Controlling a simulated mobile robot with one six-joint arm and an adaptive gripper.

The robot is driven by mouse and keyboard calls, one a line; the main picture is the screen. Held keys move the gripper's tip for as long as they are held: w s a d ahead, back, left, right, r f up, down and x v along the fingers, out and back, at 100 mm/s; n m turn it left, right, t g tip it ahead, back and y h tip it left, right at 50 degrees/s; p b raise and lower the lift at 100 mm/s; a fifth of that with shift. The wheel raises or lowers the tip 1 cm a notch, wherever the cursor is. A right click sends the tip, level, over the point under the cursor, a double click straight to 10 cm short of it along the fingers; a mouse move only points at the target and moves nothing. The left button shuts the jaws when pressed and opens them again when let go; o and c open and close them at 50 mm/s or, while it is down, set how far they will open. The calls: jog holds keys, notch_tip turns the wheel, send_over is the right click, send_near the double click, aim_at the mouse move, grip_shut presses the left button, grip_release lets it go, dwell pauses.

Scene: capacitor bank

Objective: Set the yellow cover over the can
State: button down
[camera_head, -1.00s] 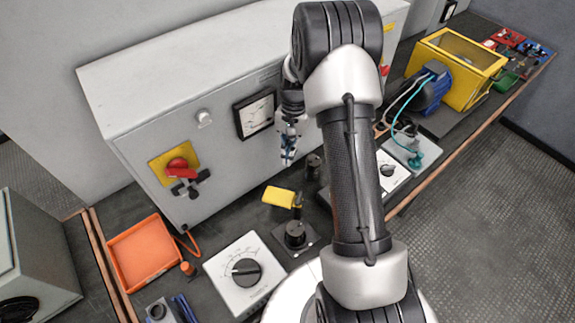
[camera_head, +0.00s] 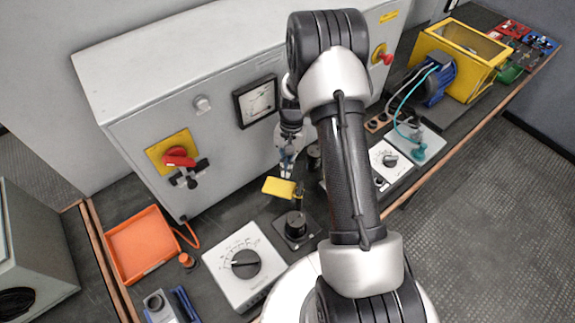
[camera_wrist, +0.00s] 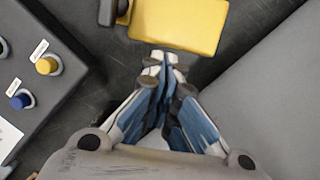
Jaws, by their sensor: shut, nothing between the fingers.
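The yellow cover (camera_head: 279,187) is a small block-like piece beside a thin dark post, behind and slightly left of a short black can (camera_head: 296,224) on a dark square base. The cover is off to the side of the can, not over it. My gripper (camera_head: 287,172) is just behind the cover, pointing down, its fingers shut and empty. In the wrist view the cover (camera_wrist: 180,25) lies just beyond the shut fingertips (camera_wrist: 165,62). I cannot tell whether they touch it. The can is not clearly visible in the wrist view.
A grey cabinet (camera_head: 150,85) with a red switch and a meter (camera_head: 257,101) stands close behind my gripper. A dial box (camera_head: 240,266) and an orange tray (camera_head: 140,245) are at left. Another dark cylinder (camera_head: 314,156) stands right of my gripper.

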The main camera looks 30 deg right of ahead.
jog(key=shift+a, duration=0.1)
jog(key=shift+a+n, duration=0.2)
jog(key=shift+n, duration=0.2)
